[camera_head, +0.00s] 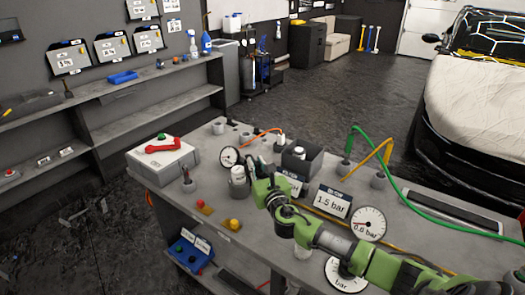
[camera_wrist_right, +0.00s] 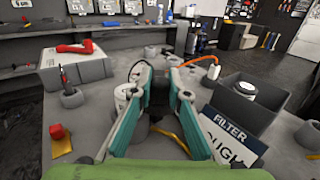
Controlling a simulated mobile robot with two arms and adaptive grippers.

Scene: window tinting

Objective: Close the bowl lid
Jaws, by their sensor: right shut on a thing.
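My right gripper (camera_head: 262,187) reaches in over the workbench, just right of a white round canister (camera_head: 238,174) on a grey base. In the wrist view the gripper (camera_wrist_right: 160,72) has its two teal fingers shut on a small dark thing (camera_wrist_right: 156,97), which I cannot identify. The canister (camera_wrist_right: 122,94) shows there partly behind the left finger. I cannot make out which part is the bowl lid, or whether it is open. My left gripper is not in view.
A grey box (camera_head: 300,160) with a white-capped jar stands close to the right of the gripper. Round gauges, a "1.5 bar" sign (camera_head: 331,202) and green and yellow hoses crowd the bench's right. A white box with a red handle (camera_head: 162,146) stands at the left end.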

